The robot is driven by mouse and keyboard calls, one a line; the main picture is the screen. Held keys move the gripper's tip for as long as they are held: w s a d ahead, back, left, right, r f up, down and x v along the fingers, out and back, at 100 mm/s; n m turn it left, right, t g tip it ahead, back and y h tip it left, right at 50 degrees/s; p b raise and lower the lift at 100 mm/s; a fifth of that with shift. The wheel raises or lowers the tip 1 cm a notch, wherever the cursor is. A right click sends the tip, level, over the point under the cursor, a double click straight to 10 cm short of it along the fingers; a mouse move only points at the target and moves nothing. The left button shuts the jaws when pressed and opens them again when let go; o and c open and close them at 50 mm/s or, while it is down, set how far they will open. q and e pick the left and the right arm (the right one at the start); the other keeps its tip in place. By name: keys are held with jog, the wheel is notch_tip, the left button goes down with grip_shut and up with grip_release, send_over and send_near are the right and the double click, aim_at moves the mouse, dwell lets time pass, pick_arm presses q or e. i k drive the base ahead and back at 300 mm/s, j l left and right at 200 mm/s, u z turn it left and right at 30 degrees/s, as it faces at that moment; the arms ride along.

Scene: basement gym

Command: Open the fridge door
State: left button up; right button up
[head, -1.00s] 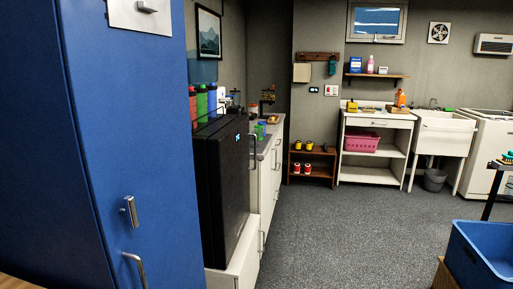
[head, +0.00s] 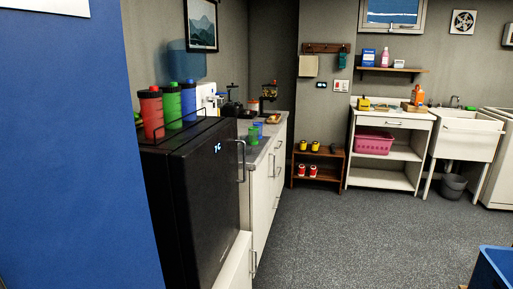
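The fridge is a small black box (head: 203,210) left of centre in the head view, standing on a white base cabinet (head: 237,262). Its dark door faces right and looks shut, with a small lit display near the top. A vertical bar handle (head: 242,161) is on the door's far edge. Neither of my grippers is in view.
A tall blue cabinet (head: 75,150) fills the left, close to me. Red, green and blue bottles (head: 188,101) stand on the fridge inside a thin rail. A white counter (head: 262,180) continues beyond. Grey floor (head: 340,245) is clear ahead; a blue bin (head: 495,268) is at lower right.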

aim_at(204, 170)
jog(key=i+l, duration=0.25)
jog(key=i, duration=0.2)
jog(key=i+l+z, duration=0.1)
jog(key=i+l, duration=0.15)
jog(key=i, duration=0.2)
